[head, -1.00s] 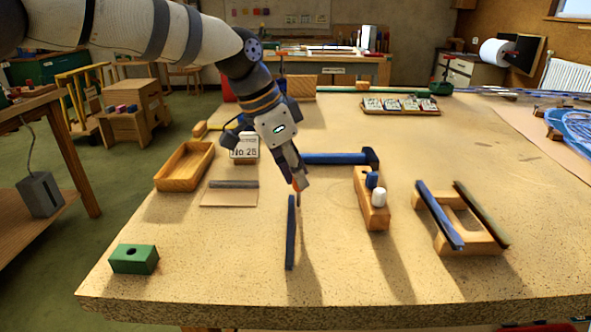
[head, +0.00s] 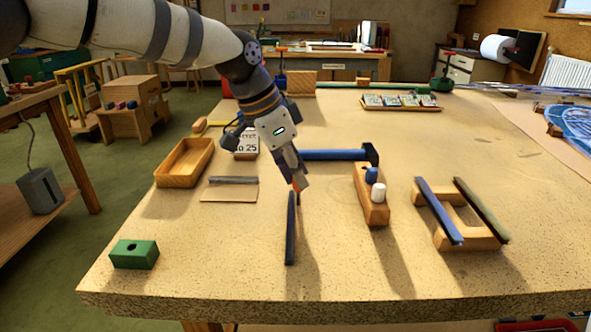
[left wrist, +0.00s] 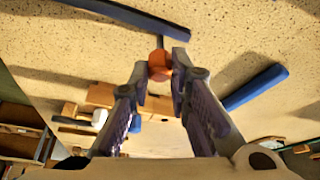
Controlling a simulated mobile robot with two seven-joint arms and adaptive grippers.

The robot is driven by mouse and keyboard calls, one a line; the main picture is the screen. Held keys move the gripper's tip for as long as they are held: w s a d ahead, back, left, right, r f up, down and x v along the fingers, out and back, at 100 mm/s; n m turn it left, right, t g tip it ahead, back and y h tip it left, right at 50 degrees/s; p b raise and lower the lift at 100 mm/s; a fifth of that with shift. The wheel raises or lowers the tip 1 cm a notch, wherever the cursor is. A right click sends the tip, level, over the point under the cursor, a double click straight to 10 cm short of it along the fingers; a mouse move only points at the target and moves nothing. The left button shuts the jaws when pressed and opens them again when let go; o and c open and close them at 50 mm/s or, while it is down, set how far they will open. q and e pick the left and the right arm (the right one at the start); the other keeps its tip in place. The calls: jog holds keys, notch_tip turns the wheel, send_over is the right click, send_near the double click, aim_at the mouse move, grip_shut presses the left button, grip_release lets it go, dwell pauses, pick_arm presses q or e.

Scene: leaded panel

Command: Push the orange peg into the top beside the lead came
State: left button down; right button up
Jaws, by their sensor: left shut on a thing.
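My left gripper (head: 299,183) is shut on the orange peg (left wrist: 159,65), whose rounded orange head shows between the fingertips in the left wrist view. In the head view the gripper points down at the bench top (head: 235,245), close to the far end of a dark lead came (head: 291,235). The came lies on the bench and runs toward the front edge. The peg is mostly hidden by the fingers, and I cannot tell whether its tip touches the bench. My right gripper is not in view.
A wooden block (head: 375,207) with a blue and a white peg stands to the right. A blue-handled hammer (head: 333,155) lies behind. A wooden stand (head: 470,238) holds two strips. A green block (head: 134,255) sits at front left, and a wooden tray (head: 184,165) at left.

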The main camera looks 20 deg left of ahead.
pick_arm(q)
jog(key=shift+f, duration=0.35)
jog(key=c, duration=1.4)
grip_release()
jog(key=shift+r, duration=0.1)
